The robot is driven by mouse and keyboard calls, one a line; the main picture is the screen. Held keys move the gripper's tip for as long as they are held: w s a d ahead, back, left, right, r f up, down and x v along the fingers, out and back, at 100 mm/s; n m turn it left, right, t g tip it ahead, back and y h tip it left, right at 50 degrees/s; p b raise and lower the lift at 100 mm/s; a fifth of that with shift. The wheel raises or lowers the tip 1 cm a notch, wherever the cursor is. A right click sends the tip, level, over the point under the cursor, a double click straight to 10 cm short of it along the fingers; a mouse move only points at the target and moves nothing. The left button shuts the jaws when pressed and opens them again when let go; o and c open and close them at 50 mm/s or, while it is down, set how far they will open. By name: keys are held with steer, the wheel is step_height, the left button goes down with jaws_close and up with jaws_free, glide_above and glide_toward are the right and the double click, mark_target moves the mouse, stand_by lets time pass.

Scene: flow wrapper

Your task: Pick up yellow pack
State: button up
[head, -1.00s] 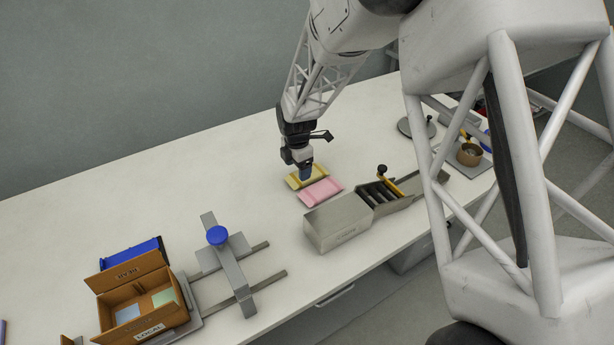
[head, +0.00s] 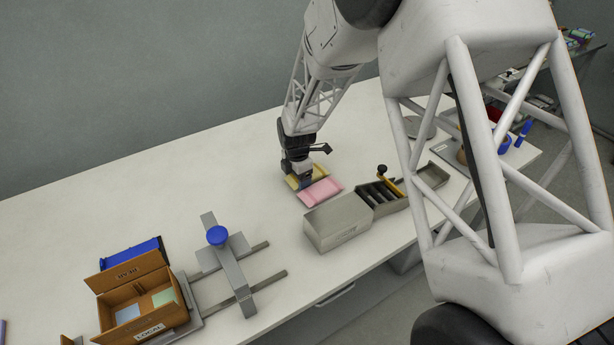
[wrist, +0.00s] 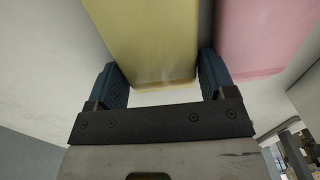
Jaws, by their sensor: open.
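The yellow pack (head: 319,171) lies flat on the white table, partly hidden by my gripper in the head view. In the wrist view the yellow pack (wrist: 150,40) extends from between my finger pads toward the top edge. My gripper (wrist: 163,80) is open, with one blue pad on each side of the pack's near end. The right pad sits close to the pack's edge, in the narrow gap before the pink pack; I cannot tell whether it touches. In the head view my gripper (head: 303,182) is low over the yellow pack.
The pink pack (head: 321,192) lies right beside the yellow one. A grey metal machine (head: 338,222) with rollers stands in front of them. The table behind is clear.

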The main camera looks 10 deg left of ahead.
steer(key=shift+c, duration=0.2)
steer(key=c, duration=0.5)
steer(key=shift+r, duration=0.1)
steer(key=shift+r, duration=4.9)
